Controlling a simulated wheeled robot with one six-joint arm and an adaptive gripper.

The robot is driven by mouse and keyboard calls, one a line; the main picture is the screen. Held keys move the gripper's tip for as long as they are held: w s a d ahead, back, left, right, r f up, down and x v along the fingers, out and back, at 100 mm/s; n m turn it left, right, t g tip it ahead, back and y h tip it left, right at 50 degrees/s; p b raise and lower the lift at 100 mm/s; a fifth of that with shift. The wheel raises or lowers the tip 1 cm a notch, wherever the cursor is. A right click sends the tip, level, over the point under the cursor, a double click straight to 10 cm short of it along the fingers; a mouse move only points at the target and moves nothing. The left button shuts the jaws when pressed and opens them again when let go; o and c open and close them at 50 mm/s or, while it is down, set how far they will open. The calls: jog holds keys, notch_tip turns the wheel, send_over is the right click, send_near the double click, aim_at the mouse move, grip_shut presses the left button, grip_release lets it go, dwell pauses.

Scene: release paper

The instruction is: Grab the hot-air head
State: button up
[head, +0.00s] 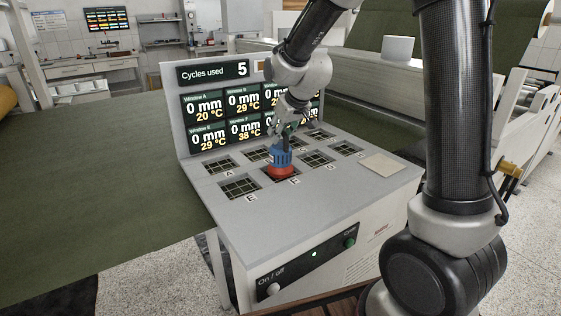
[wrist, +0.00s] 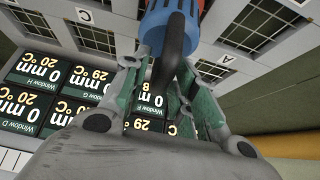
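The hot-air head (head: 282,160) is blue with a red lower rim. It stands upright over the window labelled F in the front row of the console's top. In the wrist view its blue body (wrist: 166,22) is at the top, with a black handle (wrist: 176,45) pointing toward me. My gripper (head: 284,130) is directly above the head, pointing down. In the wrist view my gripper's fingers (wrist: 163,62) close in on both sides of the black handle and appear to pinch it. The exact contact is partly hidden.
The grey console (head: 300,205) has several gridded windows and a beige pad (head: 383,165) at right. Its upright display panel (head: 215,110) stands close behind my gripper. A green sheet (head: 100,190) spreads to the left.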

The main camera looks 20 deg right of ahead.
grip_shut()
jog(key=shift+r, duration=0.15)
